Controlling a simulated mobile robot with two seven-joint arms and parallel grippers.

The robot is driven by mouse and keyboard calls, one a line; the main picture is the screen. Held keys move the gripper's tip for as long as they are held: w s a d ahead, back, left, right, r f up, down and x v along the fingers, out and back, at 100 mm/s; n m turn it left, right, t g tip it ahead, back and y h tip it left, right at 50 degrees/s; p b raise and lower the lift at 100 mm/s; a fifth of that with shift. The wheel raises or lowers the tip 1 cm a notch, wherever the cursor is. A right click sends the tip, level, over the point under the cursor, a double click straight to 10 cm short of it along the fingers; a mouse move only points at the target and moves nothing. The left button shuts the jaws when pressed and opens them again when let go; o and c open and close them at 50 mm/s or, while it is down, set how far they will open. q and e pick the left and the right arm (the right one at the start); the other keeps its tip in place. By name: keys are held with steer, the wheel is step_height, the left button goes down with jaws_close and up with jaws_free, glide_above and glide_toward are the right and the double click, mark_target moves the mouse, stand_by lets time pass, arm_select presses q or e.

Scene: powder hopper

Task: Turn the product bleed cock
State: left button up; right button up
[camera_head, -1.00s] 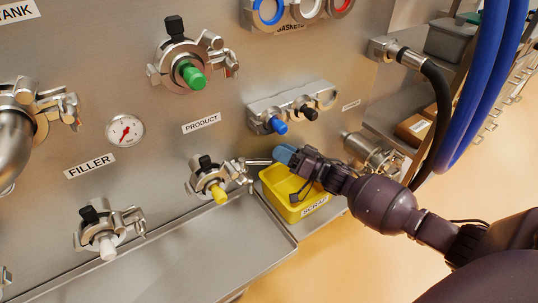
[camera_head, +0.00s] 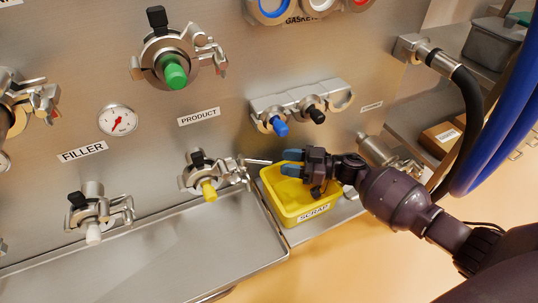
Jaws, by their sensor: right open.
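The PRODUCT label (camera_head: 199,118) is on the steel panel, between a clamped fitting with a green cap (camera_head: 175,72) above and one with a yellow cap (camera_head: 209,192) below. Each has a black knob on top, the upper knob (camera_head: 157,17) and the lower knob (camera_head: 198,158). I cannot tell for certain which is the product bleed cock. My right gripper (camera_head: 291,162) is open and empty, its blue fingertips apart. It is right of the lower fitting, near the tip of its thin clamp rod (camera_head: 258,161), and above the yellow bin. My left gripper is not in view.
A yellow SCRAP bin (camera_head: 313,214) stands below my right gripper. A steel tray (camera_head: 150,262) runs along the panel's foot. A bracket with blue (camera_head: 281,128) and black caps is above the gripper. A black hose (camera_head: 470,120) and blue hoses (camera_head: 500,115) hang at right.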

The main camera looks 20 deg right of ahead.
mark_target(262, 158)
steer(key=b+x, duration=0.1)
steer(key=x, duration=0.5)
steer(key=shift+a+f, duration=0.15)
steer(key=shift+w+a, duration=0.25)
steer(key=shift+a, duration=0.2)
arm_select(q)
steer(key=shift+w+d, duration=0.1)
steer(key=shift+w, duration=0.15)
arm_select(e)
steer(key=shift+a, duration=0.1)
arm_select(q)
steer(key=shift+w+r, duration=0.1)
arm_select(e)
steer(key=shift+c, duration=0.3)
